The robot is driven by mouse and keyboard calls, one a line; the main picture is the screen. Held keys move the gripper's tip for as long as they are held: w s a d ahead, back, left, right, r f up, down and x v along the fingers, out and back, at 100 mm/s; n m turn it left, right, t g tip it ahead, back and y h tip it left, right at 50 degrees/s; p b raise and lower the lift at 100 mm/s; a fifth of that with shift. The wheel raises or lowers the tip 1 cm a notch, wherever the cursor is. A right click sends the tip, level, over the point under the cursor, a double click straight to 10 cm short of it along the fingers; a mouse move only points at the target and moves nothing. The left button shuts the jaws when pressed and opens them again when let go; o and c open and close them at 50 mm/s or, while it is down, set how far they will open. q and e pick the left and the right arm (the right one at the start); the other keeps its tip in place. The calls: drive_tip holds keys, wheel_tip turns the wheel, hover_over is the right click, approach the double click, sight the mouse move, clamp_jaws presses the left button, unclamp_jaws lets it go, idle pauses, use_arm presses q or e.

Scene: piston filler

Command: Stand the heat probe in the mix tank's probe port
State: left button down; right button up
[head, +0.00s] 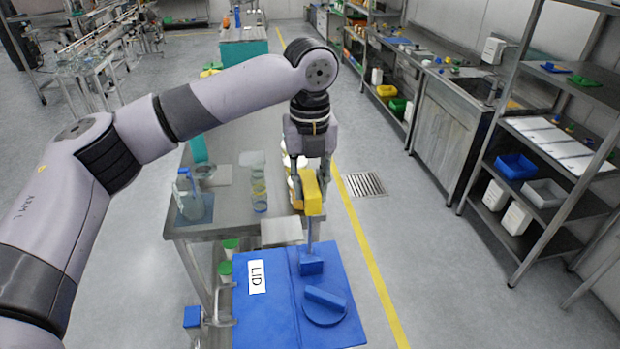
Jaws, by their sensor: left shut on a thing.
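The heat probe (313,196) has a yellow head and a thin grey stem pointing down, nearly upright. My left gripper (310,178) is shut on the yellow head, above the blue mix tank (262,315). The stem's lower end meets a small raised blue block (311,266) on the tank top, which looks like the probe port. I cannot tell whether the tip is inside it or just above or behind it. My right gripper is not in view.
A round blue cover with a bar handle (325,303) lies on the tank top, right of the white LID label (256,276). A steel table (225,222) behind holds clear containers and a stack of jars. Open floor (440,270) lies to the right, before the shelves.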

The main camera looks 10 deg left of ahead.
use_arm(q)
approach(310, 239)
drive_tip(key=shift+w+f+b, duration=0.1)
drive_tip(key=shift+w+b, duration=0.05)
drive_tip(key=shift+b, duration=0.15)
drive_tip(key=shift+f, duration=0.5)
idle(0.6)
drive_tip(key=shift+f, duration=1.95)
drive_tip(key=shift+f+b, duration=0.65)
drive_tip(key=shift+f, duration=2.1)
drive_tip(key=c, duration=1.2)
unclamp_jaws()
drive_tip(key=shift+c, duration=0.2)
